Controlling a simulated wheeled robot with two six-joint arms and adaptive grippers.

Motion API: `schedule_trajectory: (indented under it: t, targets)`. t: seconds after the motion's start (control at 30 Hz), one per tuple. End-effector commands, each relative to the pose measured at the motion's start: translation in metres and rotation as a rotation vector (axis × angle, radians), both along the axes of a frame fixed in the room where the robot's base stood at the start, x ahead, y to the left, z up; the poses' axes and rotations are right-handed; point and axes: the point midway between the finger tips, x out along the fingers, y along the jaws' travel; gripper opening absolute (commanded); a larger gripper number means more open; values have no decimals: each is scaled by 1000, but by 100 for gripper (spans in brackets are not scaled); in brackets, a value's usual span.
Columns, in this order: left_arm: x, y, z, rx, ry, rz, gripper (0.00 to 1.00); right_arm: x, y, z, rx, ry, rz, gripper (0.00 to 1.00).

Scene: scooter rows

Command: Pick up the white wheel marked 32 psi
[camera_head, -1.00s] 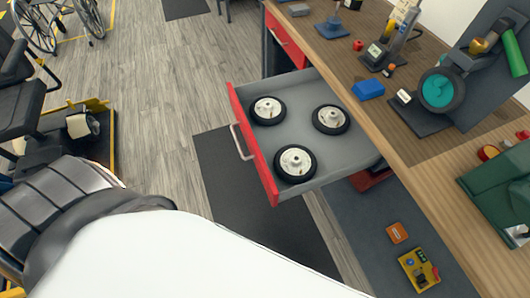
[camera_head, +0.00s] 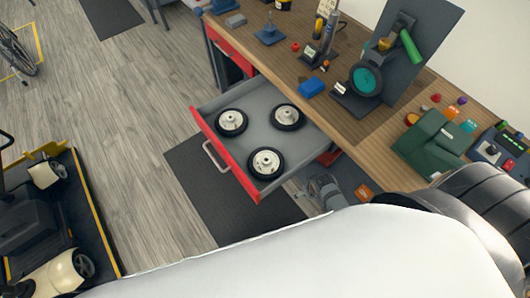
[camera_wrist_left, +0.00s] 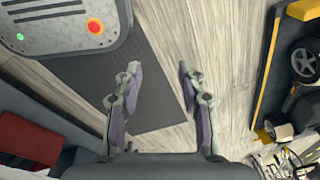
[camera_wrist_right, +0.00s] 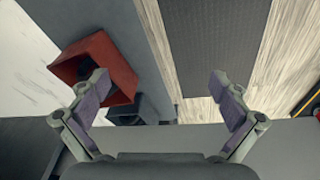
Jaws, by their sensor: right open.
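Three black-tyred wheels with white hubs lie flat in the open drawer (camera_head: 205,128): a back-left wheel (camera_head: 231,122), a right wheel (camera_head: 287,117) and a front wheel (camera_head: 265,162). Their markings are too small to read, so I cannot tell which is 32 psi.
The wooden workbench (camera_head: 345,115) runs behind the drawer, with a blue block (camera_head: 311,88), a wheel stand (camera_head: 362,82) and a green case (camera_head: 432,143). A red bin (camera_wrist_right: 100,62) is near my right gripper. A yellow-edged platform (camera_head: 85,200) stands left; floor between is clear.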

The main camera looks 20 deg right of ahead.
Motion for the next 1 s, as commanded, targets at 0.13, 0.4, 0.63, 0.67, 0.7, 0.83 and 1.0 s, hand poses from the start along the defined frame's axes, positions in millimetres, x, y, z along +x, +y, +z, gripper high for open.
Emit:
schedule_trajectory:
  t: [0.13, 0.4, 0.63, 0.67, 0.7, 0.83, 1.0]
  targets:
    - [-9, 2, 37, 4, 14, -1, 40, 18, 6, 99, -2, -30, 7, 100]
    - [-14, 3, 82, 4, 22, 0, 40, 30, 16, 238, 14, -67, -47, 100]
    - [-12, 3, 104, 4, 19, 0, 40, 49, 21, 281, 94, -66, -385, 100]
    - [-12, 3, 104, 4, 19, 0, 40, 52, 21, 279, 104, -64, -434, 100]
    - [-12, 3, 105, 4, 19, 0, 40, 57, 22, 275, 119, -62, -501, 100]
    - [-11, 3, 106, 4, 18, 0, 40, 75, 26, 257, 167, -46, -732, 100]
    - [-10, 3, 107, 4, 16, 0, 40, 104, 37, 225, 230, -20, -1092, 100]
